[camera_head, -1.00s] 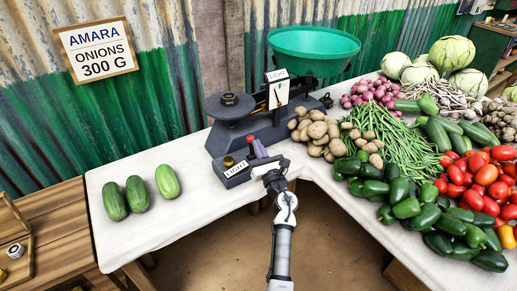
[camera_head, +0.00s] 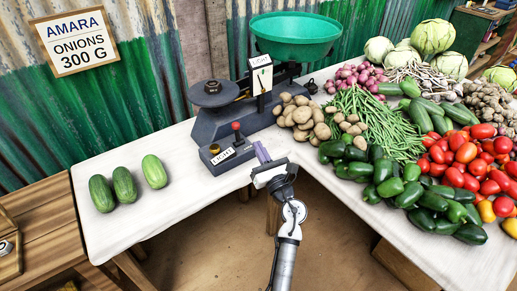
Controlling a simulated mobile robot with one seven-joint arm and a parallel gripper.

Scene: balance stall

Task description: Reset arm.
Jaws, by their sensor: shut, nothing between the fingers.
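My gripper (camera_head: 262,153) is over the front edge of the white table, to the right of the control box. Its purple-grey fingers are shut and hold nothing. The control box (camera_head: 223,155) has a "LIGHT" label, a brass-coloured button (camera_head: 214,149) and a red-knobbed lever (camera_head: 236,127). The gripper appears clear of the lever. Behind the box stands the dark balance scale (camera_head: 215,122), with a green pan (camera_head: 295,40) and a black weight (camera_head: 212,87) on its left plate. Its upright panel (camera_head: 260,75) also reads "LIGHT".
Potatoes (camera_head: 302,113), red onions (camera_head: 357,75), green beans (camera_head: 378,125) and green peppers (camera_head: 388,187) crowd the table right of my arm. Three cucumbers (camera_head: 124,187) lie at the left. Bare white tabletop (camera_head: 180,195) lies between them and my arm. A sign (camera_head: 73,41) reads "AMARA ONIONS 300 G".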

